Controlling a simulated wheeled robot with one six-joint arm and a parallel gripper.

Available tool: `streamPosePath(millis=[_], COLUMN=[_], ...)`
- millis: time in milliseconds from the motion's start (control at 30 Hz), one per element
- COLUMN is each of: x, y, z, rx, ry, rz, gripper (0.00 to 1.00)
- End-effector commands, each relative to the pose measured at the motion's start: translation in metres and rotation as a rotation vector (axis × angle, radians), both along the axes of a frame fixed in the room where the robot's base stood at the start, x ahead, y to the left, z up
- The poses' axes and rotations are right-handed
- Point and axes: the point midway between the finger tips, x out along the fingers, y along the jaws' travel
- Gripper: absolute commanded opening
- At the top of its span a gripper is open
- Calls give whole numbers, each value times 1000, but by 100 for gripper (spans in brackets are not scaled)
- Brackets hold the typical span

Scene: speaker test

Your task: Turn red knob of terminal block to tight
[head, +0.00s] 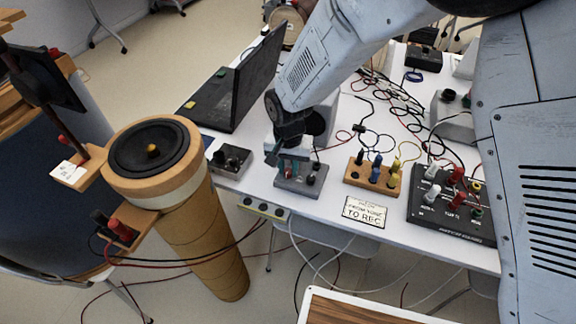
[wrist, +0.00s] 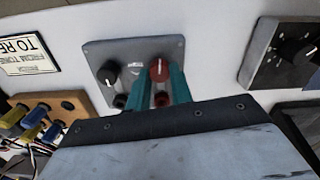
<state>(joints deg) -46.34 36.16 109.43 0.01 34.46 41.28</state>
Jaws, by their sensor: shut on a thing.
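The terminal block (head: 298,190) is a grey box near the front edge of the white table; its plate (wrist: 135,50) fills the upper middle of the wrist view. The red knob (wrist: 159,67) with a white pointer line sits on this plate, and it also shows in the head view (head: 289,171). A black knob (wrist: 109,70) is beside it. My gripper (wrist: 159,77) is shut on the red knob, with one teal finger on each side. In the head view my gripper (head: 289,158) comes down onto the block from above. The lower part of the knob is partly hidden between the fingers.
A small dark box (head: 230,159) stands left of the block. A wooden block with coloured posts (head: 372,175) and a black terminal panel (head: 448,205) stand to the right. A laptop (head: 238,85) is behind on the left. A speaker on a tube (head: 190,225) stands before the table.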

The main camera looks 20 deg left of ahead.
Motion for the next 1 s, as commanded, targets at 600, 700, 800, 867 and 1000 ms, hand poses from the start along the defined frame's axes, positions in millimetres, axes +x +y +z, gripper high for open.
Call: streamPosePath(millis=[600, 700, 800, 867, 1000], x=[1, 1, 1, 1, 1], y=[-1, -1, -1, -1, -2], z=[1, 1, 1, 1, 1], rx=[4, 4, 4, 4, 4], ry=[-3, -3, -3, -3, -2], rz=[-585, -680, -775, -832, -965], gripper=[0, 0, 0, 0, 0])
